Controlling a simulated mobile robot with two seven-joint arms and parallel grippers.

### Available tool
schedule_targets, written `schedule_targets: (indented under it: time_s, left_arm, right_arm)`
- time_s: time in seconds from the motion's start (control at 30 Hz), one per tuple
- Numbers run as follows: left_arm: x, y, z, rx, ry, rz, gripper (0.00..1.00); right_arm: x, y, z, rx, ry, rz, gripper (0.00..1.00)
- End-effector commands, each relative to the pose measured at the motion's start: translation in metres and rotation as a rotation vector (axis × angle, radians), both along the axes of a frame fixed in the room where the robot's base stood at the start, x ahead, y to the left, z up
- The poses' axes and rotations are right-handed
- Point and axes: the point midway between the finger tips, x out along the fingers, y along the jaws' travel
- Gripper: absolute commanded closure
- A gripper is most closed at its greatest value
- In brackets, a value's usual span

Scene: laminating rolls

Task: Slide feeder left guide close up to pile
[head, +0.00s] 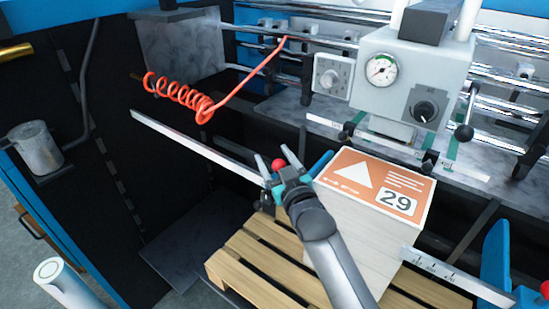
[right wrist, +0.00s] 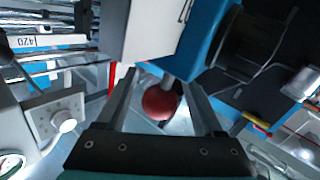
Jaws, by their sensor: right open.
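The pile (head: 350,240) of sheets stands on a wooden pallet, topped by an orange and white sheet (head: 368,174) marked 29. The feeder left guide shows as a blue piece (head: 320,163) at the pile's left upper edge; the gap between them cannot be judged. Its red ball knob (head: 278,164) is partly behind my right gripper (head: 276,156). In the right wrist view the knob (right wrist: 160,104) lies between the two spread fingers of that gripper (right wrist: 160,82). The gripper is open; contact with the knob cannot be told. My left gripper is out of view.
A metal rail (head: 190,145) runs left from the guide. Another blue guide (head: 496,258) with a red knob (head: 545,289) and a ruler bar (head: 450,272) stands right of the pile. Behind are a gauge box (head: 400,65) and a coiled orange hose (head: 180,93). The pallet (head: 250,262) lies below.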

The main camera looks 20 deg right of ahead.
Motion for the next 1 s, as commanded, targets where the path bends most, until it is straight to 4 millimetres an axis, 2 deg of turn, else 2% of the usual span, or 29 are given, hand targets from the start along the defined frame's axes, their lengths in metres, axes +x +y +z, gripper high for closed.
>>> schedule_targets:
  time_s: [0.27, 0.43, 1.0]
  left_arm:
    - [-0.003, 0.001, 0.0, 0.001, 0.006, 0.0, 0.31]
    - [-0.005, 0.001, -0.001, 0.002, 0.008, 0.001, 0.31]
    - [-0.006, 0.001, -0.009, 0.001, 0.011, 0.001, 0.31]
  right_arm:
    - [-0.001, 0.0, 0.0, -0.001, -0.001, 0.0, 0.29]
    - [-0.012, -0.001, 0.0, -0.001, -0.001, 0.0, 0.29]
    - [-0.108, -0.008, -0.001, -0.002, 0.002, 0.001, 0.29]
